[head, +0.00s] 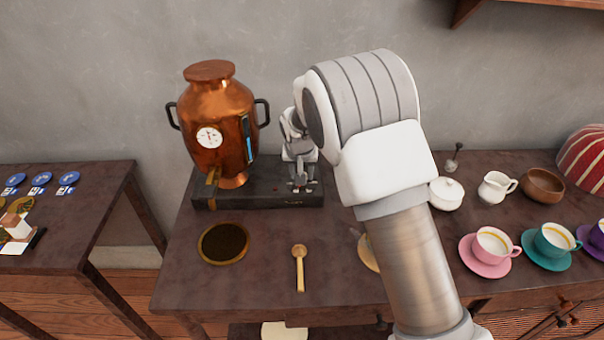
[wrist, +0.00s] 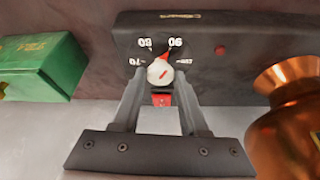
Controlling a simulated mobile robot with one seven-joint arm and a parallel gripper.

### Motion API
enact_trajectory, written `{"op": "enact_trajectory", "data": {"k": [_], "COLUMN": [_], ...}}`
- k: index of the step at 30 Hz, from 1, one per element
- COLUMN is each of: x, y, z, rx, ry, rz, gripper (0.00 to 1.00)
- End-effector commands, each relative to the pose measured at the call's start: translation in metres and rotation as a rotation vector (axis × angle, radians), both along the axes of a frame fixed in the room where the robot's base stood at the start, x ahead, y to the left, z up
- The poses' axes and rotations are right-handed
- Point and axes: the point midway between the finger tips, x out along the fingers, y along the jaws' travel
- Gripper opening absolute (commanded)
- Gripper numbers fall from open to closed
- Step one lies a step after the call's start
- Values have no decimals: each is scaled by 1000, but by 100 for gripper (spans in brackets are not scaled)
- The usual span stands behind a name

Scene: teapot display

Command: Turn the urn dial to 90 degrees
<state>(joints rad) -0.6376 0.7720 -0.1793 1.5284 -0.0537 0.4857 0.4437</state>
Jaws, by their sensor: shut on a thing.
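The copper urn (head: 220,105) stands on a dark base (head: 250,198) at the back of the table. The dial (wrist: 160,72) is a small pale round knob with a red pointer on the base panel, upside down in the wrist view. Upside-down marks including 70, 80 and 90 surround it. The red pointer leans toward 90; its exact setting is hard to read. My gripper (wrist: 160,80) is shut on the dial, one finger on each side. In the head view my gripper (head: 300,178) reaches down to the base's right end and hides most of the dial.
A red button (wrist: 220,51) is beside the dial. A green box (wrist: 40,68) stands near the base. A wooden spoon (head: 299,265) and a dark round dish (head: 223,243) lie in front.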

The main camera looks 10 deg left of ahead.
Motion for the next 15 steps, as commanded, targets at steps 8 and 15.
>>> {"op": "enact_trajectory", "data": {"k": [8, 15], "x": [0, 0], "y": [1, 1], "z": [0, 0], "rx": [2, 1], "ry": [-1, -1], "rz": [-9, -8], "gripper": [0, 54]}}
